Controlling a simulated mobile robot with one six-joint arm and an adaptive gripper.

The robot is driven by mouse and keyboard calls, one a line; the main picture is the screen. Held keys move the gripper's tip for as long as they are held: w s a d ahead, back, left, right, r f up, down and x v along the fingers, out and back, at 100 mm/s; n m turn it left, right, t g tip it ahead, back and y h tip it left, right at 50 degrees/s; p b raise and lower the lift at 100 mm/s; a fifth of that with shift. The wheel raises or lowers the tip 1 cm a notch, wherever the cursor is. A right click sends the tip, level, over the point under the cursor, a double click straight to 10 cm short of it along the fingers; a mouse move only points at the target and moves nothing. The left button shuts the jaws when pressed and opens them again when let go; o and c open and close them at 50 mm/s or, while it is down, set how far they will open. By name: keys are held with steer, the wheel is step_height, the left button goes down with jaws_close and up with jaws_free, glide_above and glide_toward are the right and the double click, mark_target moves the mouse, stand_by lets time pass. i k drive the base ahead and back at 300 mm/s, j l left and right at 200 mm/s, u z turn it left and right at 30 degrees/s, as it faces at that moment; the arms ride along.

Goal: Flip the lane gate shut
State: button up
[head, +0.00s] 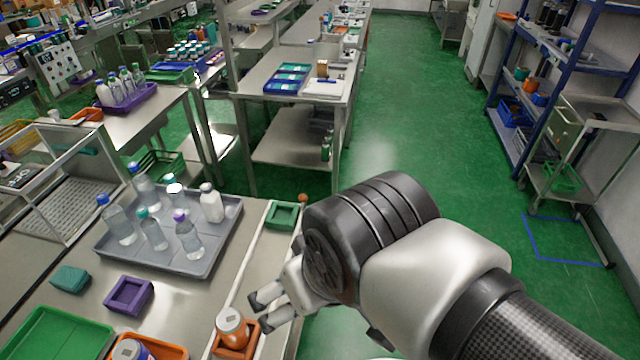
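My gripper (262,313) is in the lower middle of the head view, over the right part of the bench. Its dark fingertips are apart with nothing visible between them. Just below and left of them, an orange jar with a pale lid (231,326) stands in an orange square holder (236,350). A long white rail (246,262) runs along the bench from there towards a green square holder (282,214). A small orange-red knob (303,198) is beside the green holder. I cannot tell which part is the lane gate or how it stands; my arm hides some of this edge.
A grey tray (185,272) with several bottles sits left of the rail. A purple holder (129,295), a teal block (70,279) and a green tray (62,335) lie nearer. A framed station (75,200) stands far left. The green floor aisle (420,130) is clear.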

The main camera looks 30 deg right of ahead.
mark_target(303, 198)
steer(key=l+z, duration=0.25)
steer(key=z, duration=0.2)
steer(key=i+l+z, duration=0.3)
steer(key=k+l, duration=0.05)
steer(key=l, duration=0.05)
